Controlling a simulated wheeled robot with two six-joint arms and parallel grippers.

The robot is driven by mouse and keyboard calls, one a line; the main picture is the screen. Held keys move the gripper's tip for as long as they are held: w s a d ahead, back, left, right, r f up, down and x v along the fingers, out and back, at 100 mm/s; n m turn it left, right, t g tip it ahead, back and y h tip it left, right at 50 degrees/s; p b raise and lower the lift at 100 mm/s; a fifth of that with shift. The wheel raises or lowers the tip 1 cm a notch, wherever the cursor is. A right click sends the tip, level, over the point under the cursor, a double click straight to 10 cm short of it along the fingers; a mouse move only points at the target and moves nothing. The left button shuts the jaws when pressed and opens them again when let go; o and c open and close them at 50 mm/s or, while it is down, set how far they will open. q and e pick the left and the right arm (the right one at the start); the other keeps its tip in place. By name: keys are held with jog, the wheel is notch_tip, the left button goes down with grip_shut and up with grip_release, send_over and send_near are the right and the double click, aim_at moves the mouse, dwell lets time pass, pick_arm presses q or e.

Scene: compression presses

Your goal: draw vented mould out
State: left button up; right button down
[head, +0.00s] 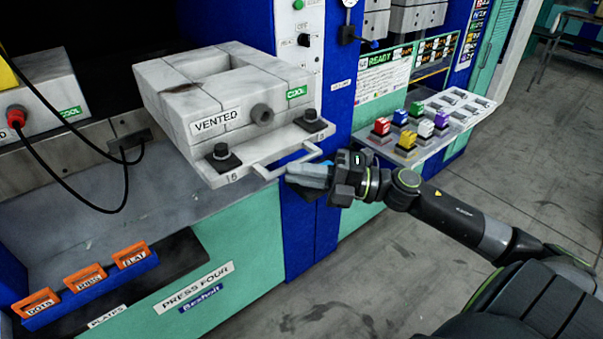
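The vented mould (207,98) is a grey block labelled VENTED, with a green COOL tag and a round port on its front. It sits on a light plate with two dark clamp knobs and a bar handle (285,162) at its front. The plate juts out over the front of the press bed. My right gripper (302,174) is at the handle's right-hand part, its fingers pointing left. The fingers overlap the bar in view, and whether they are closed round it cannot be made out. My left gripper is not in view.
Another mould (45,85) with a red plug and black cable stands at left. Orange-labelled plate holders (85,278) line the bed's lower left. A shelf (440,130) with coloured blocks is right of the press column. The floor (420,270) at right is clear.

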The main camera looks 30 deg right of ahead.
jog(key=shift+w+r, duration=0.4)
jog(key=shift+r, duration=0.1)
jog(key=c, duration=1.5)
grip_release()
jog(key=shift+d+f, duration=0.1)
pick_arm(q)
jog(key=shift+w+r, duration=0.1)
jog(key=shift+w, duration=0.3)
pick_arm(e)
jog(key=shift+o, duration=0.2)
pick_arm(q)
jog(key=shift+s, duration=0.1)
pick_arm(e)
jog(key=shift+f, duration=0.15)
jog(key=shift+s, duration=0.1)
